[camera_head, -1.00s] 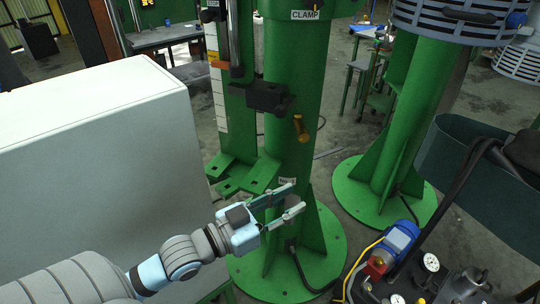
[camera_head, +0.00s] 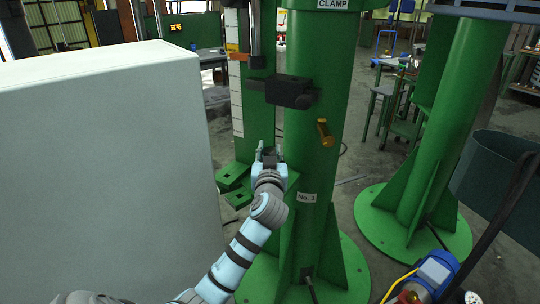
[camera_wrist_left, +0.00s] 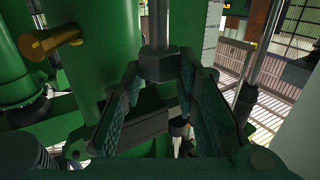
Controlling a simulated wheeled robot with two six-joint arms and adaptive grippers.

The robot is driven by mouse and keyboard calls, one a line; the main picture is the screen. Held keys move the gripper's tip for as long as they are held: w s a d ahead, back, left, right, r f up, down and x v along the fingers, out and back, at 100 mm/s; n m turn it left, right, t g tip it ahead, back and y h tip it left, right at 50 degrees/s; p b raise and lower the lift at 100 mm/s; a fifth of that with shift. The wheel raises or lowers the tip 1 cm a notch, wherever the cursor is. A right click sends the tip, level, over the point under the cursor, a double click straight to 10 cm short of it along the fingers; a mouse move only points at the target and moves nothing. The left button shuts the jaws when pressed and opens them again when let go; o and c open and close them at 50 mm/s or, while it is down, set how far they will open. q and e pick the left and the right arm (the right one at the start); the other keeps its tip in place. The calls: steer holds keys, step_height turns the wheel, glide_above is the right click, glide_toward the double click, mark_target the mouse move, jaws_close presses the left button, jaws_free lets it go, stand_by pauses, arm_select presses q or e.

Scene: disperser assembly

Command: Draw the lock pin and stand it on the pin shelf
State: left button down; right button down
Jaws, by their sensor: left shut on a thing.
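My left gripper (camera_head: 268,150) is in front of the green column (camera_head: 315,110), below the dark clamp block (camera_head: 290,92). In the left wrist view its fingertips (camera_wrist_left: 160,70) are shut on either side of the hex end of a grey rod (camera_wrist_left: 158,28), which looks like the lock pin. In the head view the pin is too small and too covered by the gripper to make out. A brass handle (camera_head: 323,132) sticks out of the column to the right of the gripper; it also shows in the left wrist view (camera_wrist_left: 50,42). I cannot identify the pin shelf. My right gripper is out of view.
A large white cabinet (camera_head: 105,150) stands close to the left of my arm. Green foot plates (camera_head: 235,175) lie behind the gripper. A second green column (camera_head: 455,120) and a blue motor (camera_head: 437,268) are at the right.

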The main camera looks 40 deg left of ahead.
arm_select(q)
steer(key=shift+s+r, duration=0.1)
step_height(320, 180, down, 6)
steer(key=b, duration=0.5)
steer(key=shift+d, duration=0.1)
stand_by(1.2)
steer(key=shift+f+b, duration=0.35)
steer(key=shift+f, duration=0.05)
steer(key=shift+f+b, duration=0.95)
steer(key=shift+f, duration=0.1)
steer(key=shift+f, duration=0.3)
steer(key=shift+f+b, duration=0.4)
steer(key=shift+b, duration=0.2)
steer(key=shift+f, duration=0.1)
steer(key=shift+f+b, duration=1.05)
